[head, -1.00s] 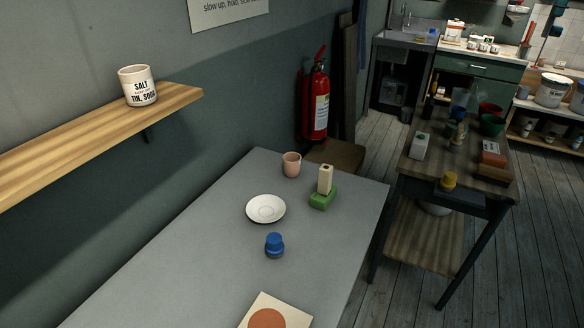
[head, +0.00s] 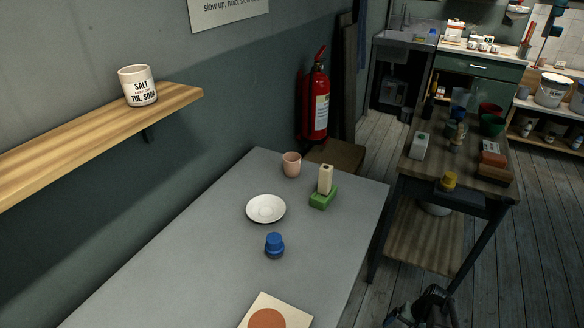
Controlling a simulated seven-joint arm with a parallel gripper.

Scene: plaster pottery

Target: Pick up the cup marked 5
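A small pink cup (head: 291,164) stands upright near the far end of the grey table (head: 190,260). No number 5 can be read on it or on any other cup from here. A dark part that looks like my gripper (head: 425,308) shows at the bottom edge, right of the table and in front of the side bench. It is well apart from the pink cup. Its fingers cannot be made out clearly, so whether it is open or shut is unclear.
On the table are a white saucer (head: 265,208), a green block with a cream piece (head: 322,197), a blue lidded jar (head: 274,245) and a card (head: 272,312). A shelf (head: 90,128) holds a white tin (head: 138,86). A cluttered bench (head: 470,180) stands right.

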